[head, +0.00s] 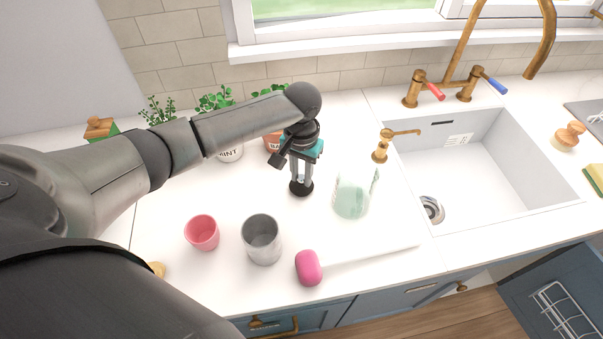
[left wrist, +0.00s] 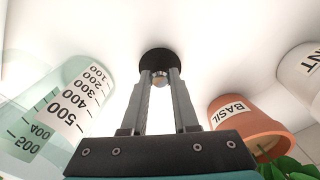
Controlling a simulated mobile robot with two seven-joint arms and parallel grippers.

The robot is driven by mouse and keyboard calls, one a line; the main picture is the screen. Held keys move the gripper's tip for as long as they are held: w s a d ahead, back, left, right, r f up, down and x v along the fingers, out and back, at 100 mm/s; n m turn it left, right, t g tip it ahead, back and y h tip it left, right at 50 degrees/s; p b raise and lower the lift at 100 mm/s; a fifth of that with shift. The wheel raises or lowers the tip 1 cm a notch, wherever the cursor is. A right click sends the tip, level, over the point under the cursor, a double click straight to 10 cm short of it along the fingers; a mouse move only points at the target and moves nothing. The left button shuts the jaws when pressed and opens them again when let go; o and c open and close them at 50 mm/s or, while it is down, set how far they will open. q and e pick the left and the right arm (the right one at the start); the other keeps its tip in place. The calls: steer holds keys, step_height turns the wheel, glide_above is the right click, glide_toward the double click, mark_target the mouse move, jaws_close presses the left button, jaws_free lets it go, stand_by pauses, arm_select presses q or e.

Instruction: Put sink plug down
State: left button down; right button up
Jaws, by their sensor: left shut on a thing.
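The sink plug (head: 301,188) is a black disc with a small metal knob on top, at or just above the white counter. My left gripper (head: 300,180) points down at it, its fingers shut on the knob. In the left wrist view the plug (left wrist: 159,60) shows as a black round beyond the fingertips of my left gripper (left wrist: 160,80). I cannot tell whether the disc touches the counter. My right gripper is not in view.
A clear measuring jug (head: 352,198) stands close right of the plug. A grey cup (head: 261,240), pink cup (head: 202,233) and pink soap (head: 309,267) are nearer the front. A terracotta basil pot (left wrist: 247,122) is close behind. The white sink (head: 480,165) lies right.

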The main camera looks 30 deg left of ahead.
mark_target(302, 177)
arm_select(q)
steer(key=c, duration=0.7)
jaws_free()
step_height(302, 177, up, 12)
steer(key=shift+r+p, duration=0.1)
steer(key=shift+p, duration=0.75)
